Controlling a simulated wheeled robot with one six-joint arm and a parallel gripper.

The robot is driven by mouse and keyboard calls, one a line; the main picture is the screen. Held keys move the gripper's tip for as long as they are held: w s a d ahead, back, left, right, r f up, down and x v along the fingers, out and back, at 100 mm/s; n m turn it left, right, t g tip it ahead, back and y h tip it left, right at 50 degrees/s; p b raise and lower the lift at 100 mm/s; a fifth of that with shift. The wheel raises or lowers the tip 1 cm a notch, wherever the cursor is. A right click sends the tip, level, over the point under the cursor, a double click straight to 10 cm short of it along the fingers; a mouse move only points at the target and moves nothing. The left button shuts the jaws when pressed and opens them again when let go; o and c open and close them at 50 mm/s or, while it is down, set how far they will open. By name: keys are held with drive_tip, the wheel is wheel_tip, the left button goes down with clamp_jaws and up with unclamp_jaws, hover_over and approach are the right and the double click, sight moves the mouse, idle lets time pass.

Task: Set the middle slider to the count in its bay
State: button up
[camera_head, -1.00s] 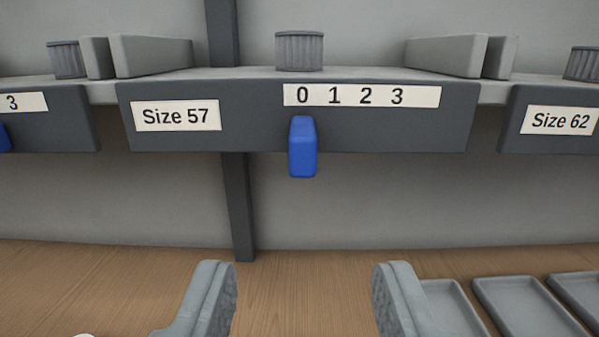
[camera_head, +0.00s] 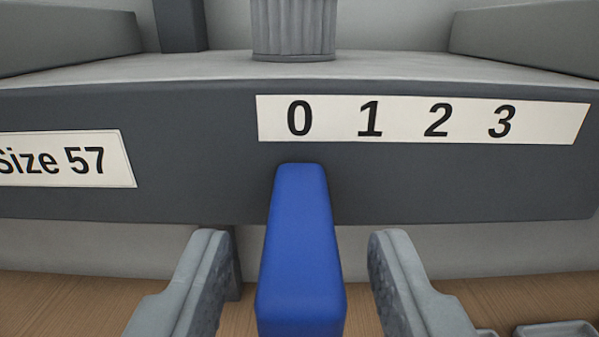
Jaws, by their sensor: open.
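The blue slider (camera_head: 300,250) sticks out from the dark front of the middle shelf bay (camera_head: 190,200), labelled Size 57 (camera_head: 70,160). It stands under the 0 of the white scale strip (camera_head: 420,119), which reads 0 1 2 3. One grey ribbed cylinder (camera_head: 294,28) stands on the bay's top; its upper end is cut off by the frame. My gripper (camera_head: 303,245) is open, with one finger on each side of the slider. Gaps show between both fingers and the slider, so neither touches it.
Grey dividers stand on the shelf at the left (camera_head: 70,38) and right (camera_head: 525,32). Below is a wooden surface (camera_head: 70,300), with part of a grey tray (camera_head: 556,329) at the lower right. A dark upright post (camera_head: 180,25) is behind the shelf.

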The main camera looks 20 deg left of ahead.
drive_tip(key=shift+x, duration=1.3)
clamp_jaws()
